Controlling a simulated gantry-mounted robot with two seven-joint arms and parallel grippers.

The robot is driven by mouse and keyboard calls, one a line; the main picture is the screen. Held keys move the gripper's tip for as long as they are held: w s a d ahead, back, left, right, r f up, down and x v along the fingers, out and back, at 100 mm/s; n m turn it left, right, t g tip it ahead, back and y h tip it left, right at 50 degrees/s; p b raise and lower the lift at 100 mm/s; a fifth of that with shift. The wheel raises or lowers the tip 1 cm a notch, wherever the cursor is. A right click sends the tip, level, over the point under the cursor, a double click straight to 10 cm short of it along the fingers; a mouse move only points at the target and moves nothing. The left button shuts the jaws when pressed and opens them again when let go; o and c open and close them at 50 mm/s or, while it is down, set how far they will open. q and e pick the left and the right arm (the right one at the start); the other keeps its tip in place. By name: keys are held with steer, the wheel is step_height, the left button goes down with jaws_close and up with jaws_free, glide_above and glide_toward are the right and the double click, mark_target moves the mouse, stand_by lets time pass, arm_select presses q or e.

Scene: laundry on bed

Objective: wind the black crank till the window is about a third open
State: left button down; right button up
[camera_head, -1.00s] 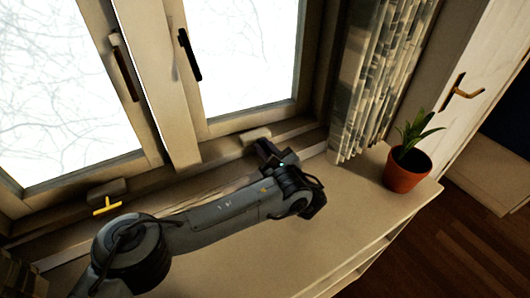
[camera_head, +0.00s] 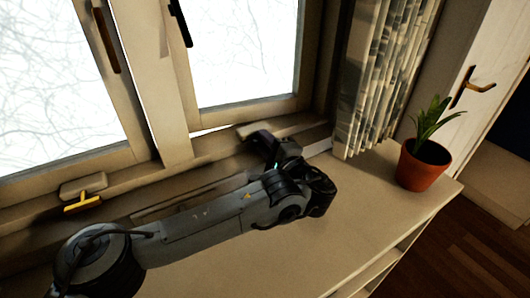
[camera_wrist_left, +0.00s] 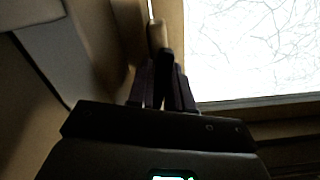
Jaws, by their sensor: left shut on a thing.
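The right window sash (camera_head: 262,105) has a thin bright gap (camera_head: 210,129) along its lower left edge, so it stands slightly open. My left gripper (camera_head: 264,143) is at the sill below this sash, beside a beige crank housing (camera_head: 290,124). In the left wrist view the fingers (camera_wrist_left: 165,88) are closed around a dark, narrow piece, the black crank (camera_wrist_left: 165,62). Most of the crank is hidden by the fingers, and its angle cannot be told. My right gripper is not in view.
A yellow crank (camera_head: 83,203) sits under the left window. A black handle (camera_head: 180,22) is on the right sash. A curtain (camera_head: 375,85) hangs to the right. A potted plant (camera_head: 421,168) stands at the right end of the sill top (camera_head: 335,235), which is mostly clear.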

arm_select(q)
steer(key=shift+n+b, duration=1.6)
steer(key=shift+n, duration=0.1)
steer(key=c, duration=1.1)
jaws_free()
